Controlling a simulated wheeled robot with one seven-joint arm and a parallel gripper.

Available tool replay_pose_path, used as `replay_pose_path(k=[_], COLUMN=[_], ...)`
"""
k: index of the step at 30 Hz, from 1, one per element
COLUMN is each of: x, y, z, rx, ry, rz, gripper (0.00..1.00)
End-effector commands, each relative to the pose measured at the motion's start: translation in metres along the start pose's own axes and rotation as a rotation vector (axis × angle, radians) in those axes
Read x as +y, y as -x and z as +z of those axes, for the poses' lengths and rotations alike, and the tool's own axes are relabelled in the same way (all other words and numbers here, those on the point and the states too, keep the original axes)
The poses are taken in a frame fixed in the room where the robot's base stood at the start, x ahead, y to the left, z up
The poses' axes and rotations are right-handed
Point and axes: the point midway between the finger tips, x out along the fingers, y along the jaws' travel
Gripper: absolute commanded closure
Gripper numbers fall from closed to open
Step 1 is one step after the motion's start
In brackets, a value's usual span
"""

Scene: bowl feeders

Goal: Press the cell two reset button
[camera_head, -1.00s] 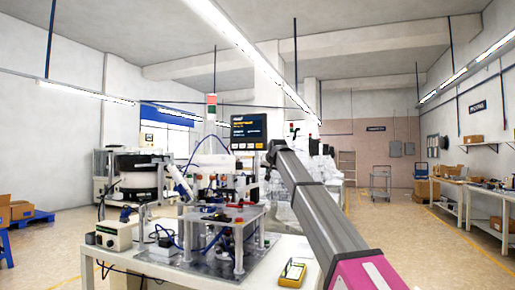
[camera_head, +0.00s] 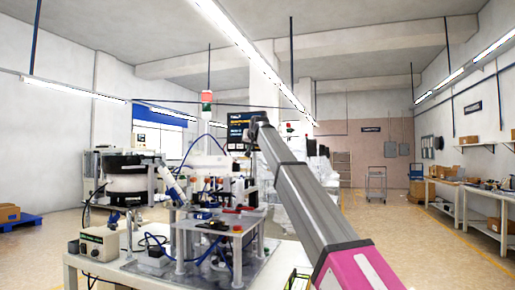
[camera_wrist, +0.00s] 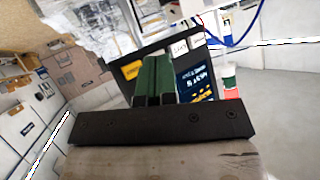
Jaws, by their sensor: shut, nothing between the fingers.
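The dark control panel (camera_head: 237,130) with a lit screen stands above the bowl feeder machine, and the dark end of my arm overlaps its right edge. In the wrist view the panel (camera_wrist: 192,76) shows tilted, with a yellow button (camera_wrist: 133,69) and white buttons (camera_wrist: 180,46) along one edge. My gripper (camera_wrist: 155,80) has its dark green fingers together and empty, in front of the panel between the yellow and white buttons. They hide part of that edge. I cannot tell which button is the cell two reset, or whether the fingertips touch the panel.
A signal tower (camera_head: 207,100) rises by the panel; it also shows in the wrist view (camera_wrist: 230,82). Below are the bowl feeder (camera_head: 127,178), a fixture plate (camera_head: 222,225) and a control box (camera_head: 99,243) on the white table (camera_head: 75,262).

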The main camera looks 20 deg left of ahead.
Motion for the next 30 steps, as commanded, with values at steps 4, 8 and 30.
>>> replay_pose_path(k=[4,8,30], x=[0.002,0.006,0.044], y=[-0.003,-0.009,-0.061], z=[-0.002,-0.007,-0.045], rx=[0.000,0.000,0.000], ry=[0.000,-0.001,0.000], rz=[0.000,0.000,0.000], gripper=[1.00,1.00,1.00])
